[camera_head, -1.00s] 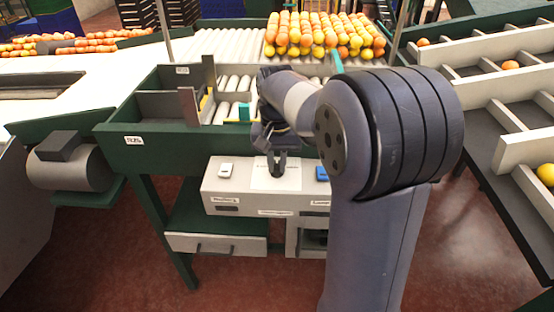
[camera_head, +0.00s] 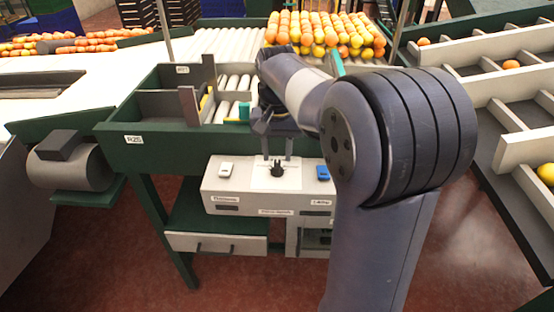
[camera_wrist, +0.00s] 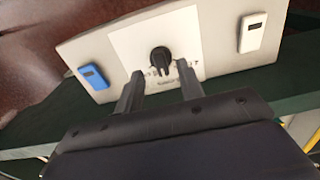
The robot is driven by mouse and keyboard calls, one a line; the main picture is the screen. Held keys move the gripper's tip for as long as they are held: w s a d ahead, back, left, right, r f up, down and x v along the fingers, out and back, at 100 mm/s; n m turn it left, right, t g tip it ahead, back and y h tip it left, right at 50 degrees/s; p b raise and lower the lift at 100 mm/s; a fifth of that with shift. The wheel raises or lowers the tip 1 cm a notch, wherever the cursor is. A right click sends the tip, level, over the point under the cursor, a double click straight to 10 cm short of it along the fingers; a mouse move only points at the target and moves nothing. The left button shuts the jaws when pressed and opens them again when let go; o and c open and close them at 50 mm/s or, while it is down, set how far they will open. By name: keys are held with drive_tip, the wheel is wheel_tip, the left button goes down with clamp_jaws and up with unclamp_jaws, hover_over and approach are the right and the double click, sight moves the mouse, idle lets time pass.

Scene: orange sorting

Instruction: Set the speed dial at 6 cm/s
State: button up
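The speed dial (camera_head: 277,169) is a black knob on a white plate (camera_head: 262,183) in the middle of a light grey control box (camera_head: 212,190). In the wrist view the dial (camera_wrist: 160,58) stands just beyond the fingertips, with small scale marks beside it that are too blurred to read. My gripper (camera_head: 277,157) is open and empty, its two fingers apart. In the wrist view my gripper (camera_wrist: 158,75) points at the dial, and no contact shows. The dial's exact setting cannot be told.
A white switch (camera_head: 226,169) and a blue switch (camera_head: 323,172) flank the dial on the box. A green sorting bench (camera_head: 160,150) with divider walls stands behind it. Oranges (camera_head: 320,35) lie on rollers at the back. A drawer (camera_head: 215,243) is below.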

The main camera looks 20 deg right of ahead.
sight(277, 165)
wheel_tip(277, 165, up, 7)
drive_tip(key=shift+r, duration=0.15)
idle(0.4)
wheel_tip(277, 165, down, 11)
drive_tip(key=shift+s+r, duration=0.1)
drive_tip(key=shift+f+n, duration=0.2)
drive_tip(key=shift+n, duration=0.1)
drive_tip(key=shift+r+n+b, duration=0.15)
drive_tip(key=shift+n+b, duration=0.45)
drive_tip(key=shift+r, duration=0.1)
